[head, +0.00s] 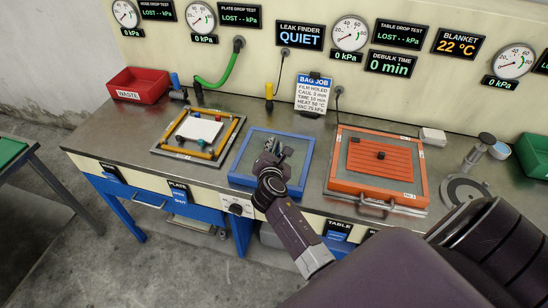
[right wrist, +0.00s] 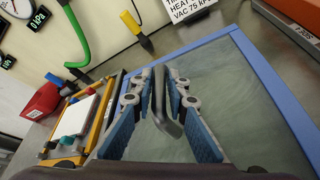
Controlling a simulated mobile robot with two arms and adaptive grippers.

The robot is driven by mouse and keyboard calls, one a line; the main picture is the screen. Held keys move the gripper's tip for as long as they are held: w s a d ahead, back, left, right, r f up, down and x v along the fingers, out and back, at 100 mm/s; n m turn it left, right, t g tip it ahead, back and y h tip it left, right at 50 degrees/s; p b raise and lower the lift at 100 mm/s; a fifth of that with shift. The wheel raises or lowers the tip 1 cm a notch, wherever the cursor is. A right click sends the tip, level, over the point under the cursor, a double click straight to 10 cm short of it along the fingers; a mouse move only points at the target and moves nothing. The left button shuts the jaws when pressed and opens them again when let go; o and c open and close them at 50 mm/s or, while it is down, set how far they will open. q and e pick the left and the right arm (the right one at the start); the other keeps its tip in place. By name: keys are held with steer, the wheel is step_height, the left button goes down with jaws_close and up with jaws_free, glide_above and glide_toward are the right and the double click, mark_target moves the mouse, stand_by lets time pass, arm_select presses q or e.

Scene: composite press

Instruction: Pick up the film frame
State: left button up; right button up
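The film frame (head: 236,160) is a blue square frame around a grey-green film, lying flat on the steel bench in the head view. Its blue border (right wrist: 275,92) and film also show in the right wrist view. A dark curved handle (right wrist: 161,105) rises from it. My right gripper (head: 281,147) is above the middle of the film frame. In the right wrist view its blue-padded fingers (right wrist: 160,76) stand on both sides of the handle, with their tips close to it. I cannot tell whether they press on it. My left gripper is out of view.
Left of the film frame lies a yellow-edged plate with a white sheet (head: 199,128). On the right is an orange framed unit with a front handle (head: 381,158). A red waste bin (head: 137,84) and a green hose (head: 219,72) are at the back.

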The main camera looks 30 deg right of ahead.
mark_target(275, 144)
steer(key=shift+c, duration=1.3)
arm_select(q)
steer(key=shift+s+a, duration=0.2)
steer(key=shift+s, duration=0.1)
arm_select(e)
jaws_close()
steer(key=shift+r, duration=0.1)
steer(key=shift+r, duration=0.4)
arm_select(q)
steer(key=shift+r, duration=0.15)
arm_select(e)
step_height(275, 144, up, 19)
steer(key=shift+r, duration=0.15)
